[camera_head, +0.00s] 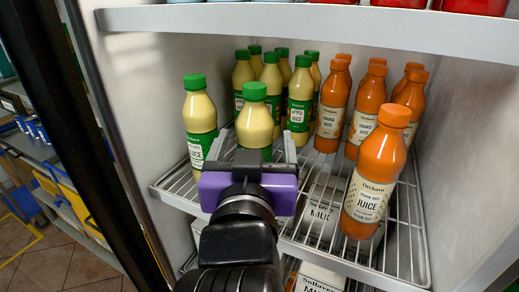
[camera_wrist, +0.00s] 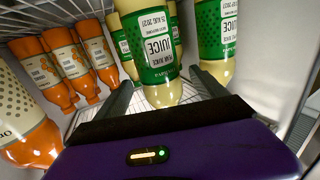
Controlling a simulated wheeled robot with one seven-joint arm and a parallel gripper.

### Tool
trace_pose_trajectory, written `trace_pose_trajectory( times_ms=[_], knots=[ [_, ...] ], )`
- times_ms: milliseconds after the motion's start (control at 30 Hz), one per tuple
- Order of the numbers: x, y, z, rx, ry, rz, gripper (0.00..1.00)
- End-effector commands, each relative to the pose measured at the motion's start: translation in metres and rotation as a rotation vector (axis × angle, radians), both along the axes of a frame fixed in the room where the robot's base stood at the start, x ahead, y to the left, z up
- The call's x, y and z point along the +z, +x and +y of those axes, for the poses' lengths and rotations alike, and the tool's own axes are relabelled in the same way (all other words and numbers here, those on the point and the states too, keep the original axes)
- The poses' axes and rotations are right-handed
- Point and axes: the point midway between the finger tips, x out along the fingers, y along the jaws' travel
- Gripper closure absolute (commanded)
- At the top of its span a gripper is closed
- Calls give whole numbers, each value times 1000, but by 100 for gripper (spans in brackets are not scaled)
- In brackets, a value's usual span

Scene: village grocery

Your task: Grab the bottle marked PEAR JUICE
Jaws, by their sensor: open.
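A pale yellow bottle with a green cap and green label (camera_head: 254,120) stands on the wire shelf, in front of my gripper. Its label hides behind my gripper in the head view; in the wrist view this bottle (camera_wrist: 150,45) shows "JUICE", and smaller print looks like "PEAR JUICE". My gripper (camera_head: 252,150) is open, its fingers spread to either side of the bottle's line; contact cannot be told. A similar bottle (camera_head: 200,115) stands to the left, its juice name unclear. In the wrist view it shows at the right (camera_wrist: 215,40).
More green-capped bottles (camera_head: 299,95) stand behind, one reading apple juice. Orange bottles (camera_head: 372,175) fill the right side, one close to the front. White milk cartons (camera_head: 318,207) are below the wire shelf (camera_head: 345,255). An upper shelf (camera_head: 300,22) hangs above.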

Motion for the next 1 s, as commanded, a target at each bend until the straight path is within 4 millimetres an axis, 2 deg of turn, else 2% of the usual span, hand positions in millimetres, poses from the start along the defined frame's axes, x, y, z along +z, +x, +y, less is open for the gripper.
trace_pose_trajectory(
  times_ms=[400, 700, 1000],
  knots=[
    [1, 51, 2, 0, 0, 0, 19],
    [-1, 54, 2, 1, 0, 0, 21],
    [-1, 54, 2, 1, 0, 0, 80]
  ],
)
